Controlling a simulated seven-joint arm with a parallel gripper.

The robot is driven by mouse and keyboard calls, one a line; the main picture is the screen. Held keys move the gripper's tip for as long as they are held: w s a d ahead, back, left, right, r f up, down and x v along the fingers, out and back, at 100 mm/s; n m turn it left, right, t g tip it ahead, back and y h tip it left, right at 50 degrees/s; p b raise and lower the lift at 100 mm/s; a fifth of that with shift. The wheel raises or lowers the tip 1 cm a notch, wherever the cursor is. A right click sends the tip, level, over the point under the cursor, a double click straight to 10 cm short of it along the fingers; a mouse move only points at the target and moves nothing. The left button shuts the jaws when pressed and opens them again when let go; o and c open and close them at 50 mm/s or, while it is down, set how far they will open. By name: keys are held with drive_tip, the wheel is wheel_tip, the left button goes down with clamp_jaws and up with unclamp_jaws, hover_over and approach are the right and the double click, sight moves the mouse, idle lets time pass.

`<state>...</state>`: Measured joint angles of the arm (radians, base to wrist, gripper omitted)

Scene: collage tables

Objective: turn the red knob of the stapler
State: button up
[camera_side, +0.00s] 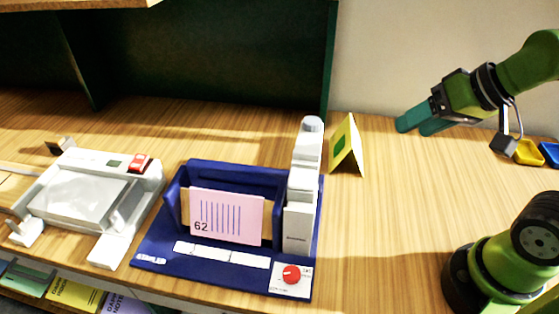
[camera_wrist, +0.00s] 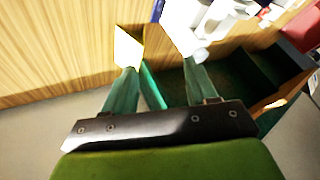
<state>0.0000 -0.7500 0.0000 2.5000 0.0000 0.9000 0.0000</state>
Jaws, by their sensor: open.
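The stapler's blue base (camera_side: 160,250) stands on the wooden table, with a tall white-grey column (camera_side: 297,225) at its right side. The red knob (camera_side: 291,274) sits on a white plate at the base's front right corner. A pink card (camera_side: 226,215) marked 62 stands upright in the blue holder. My gripper (camera_side: 413,126) is open and empty, raised at the upper right, well away from the knob. In the wrist view, its teal fingers (camera_wrist: 158,67) are apart, with part of a white device (camera_wrist: 188,20) beyond; the red knob cannot be made out there.
A yellow tent card (camera_side: 347,150) stands behind the stapler, between it and my gripper. A grey machine with a red switch (camera_side: 139,163) is at the left. Yellow (camera_side: 528,152) and blue bins are at the far right.

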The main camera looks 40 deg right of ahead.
sight(292, 274)
drive_tip(key=shift+o, duration=0.2)
drive_tip(key=s+a+f+m+g+h, duration=0.1)
drive_tip(key=s+a+f+m, duration=0.15)
drive_tip(key=a+m, duration=0.8)
drive_tip(key=s+a+f+m+g, duration=0.1)
drive_tip(key=s+a+f+m, duration=0.15)
drive_tip(key=a+m, duration=0.75)
drive_tip(key=s+a+f+m+g+h, duration=0.1)
drive_tip(key=s+a+f+m, duration=0.3)
drive_tip(key=m, duration=1.1)
drive_tip(key=w+f+n, duration=0.1)
drive_tip(key=w+f, duration=0.2)
drive_tip(key=f, duration=0.1)
drive_tip(key=w+f+n, duration=0.1)
drive_tip(key=w+f, duration=0.2)
drive_tip(key=f, duration=0.2)
drive_tip(key=w+a+f+n, duration=0.1)
drive_tip(key=w+f, duration=0.2)
drive_tip(key=f, duration=0.1)
drive_tip(key=shift+w+f+n, duration=0.1)
drive_tip(key=shift+f+n, duration=0.15)
